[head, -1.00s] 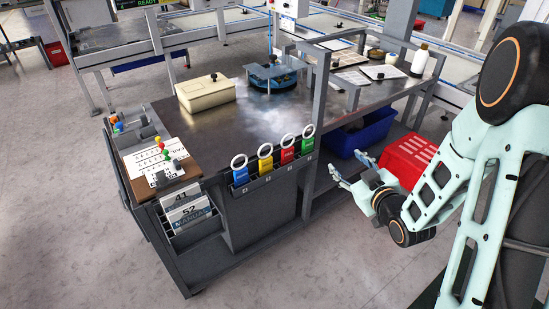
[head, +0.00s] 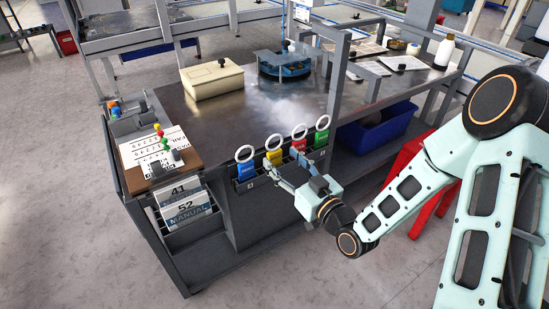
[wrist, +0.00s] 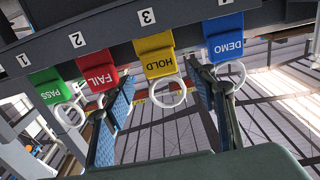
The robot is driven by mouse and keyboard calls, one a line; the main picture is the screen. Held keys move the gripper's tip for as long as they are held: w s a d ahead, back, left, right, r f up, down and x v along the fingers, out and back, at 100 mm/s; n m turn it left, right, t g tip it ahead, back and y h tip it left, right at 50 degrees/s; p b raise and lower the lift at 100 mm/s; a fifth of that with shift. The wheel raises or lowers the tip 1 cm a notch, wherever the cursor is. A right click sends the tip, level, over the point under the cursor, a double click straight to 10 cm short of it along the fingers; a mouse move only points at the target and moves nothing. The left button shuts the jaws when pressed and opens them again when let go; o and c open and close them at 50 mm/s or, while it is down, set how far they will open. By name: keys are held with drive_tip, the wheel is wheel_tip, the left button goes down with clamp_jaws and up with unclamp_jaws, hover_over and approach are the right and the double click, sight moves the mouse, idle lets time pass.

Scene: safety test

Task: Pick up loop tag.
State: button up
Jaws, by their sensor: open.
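Several loop tags with white rings sit in a row in a dark holder on the side of the workbench. In the head view they are blue (head: 246,171), yellow (head: 274,157), red (head: 299,144) and green (head: 321,137). In the wrist view the order is reversed: green PASS (wrist: 49,87), red FAIL (wrist: 97,72), yellow HOLD (wrist: 157,56) and blue DEMO (wrist: 224,40). My gripper (head: 280,168) is open in front of the row. In the wrist view its fingers (wrist: 162,78) stand either side of the yellow tag's ring, holding nothing. The right finger overlaps the blue tag's ring.
The dark holder (wrist: 190,33) carries numbers beside the tags. A manual rack (head: 184,209) is left of the tags. A beige box (head: 212,80) and a blue round fixture (head: 284,65) stand on the bench. A blue bin (head: 378,128) sits below; a red stool (head: 412,165) stands behind my arm.

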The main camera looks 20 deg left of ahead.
sight(276, 153)
drive_tip(key=x, duration=0.4)
drive_tip(key=shift+a+r+b, duration=0.1)
drive_tip(key=shift+a+b, duration=0.1)
drive_tip(key=shift+b, duration=0.15)
drive_tip(key=shift+c, duration=0.4)
drive_tip(key=c, duration=1.1)
drive_tip(key=shift+o, duration=0.2)
drive_tip(key=shift+r, duration=0.15)
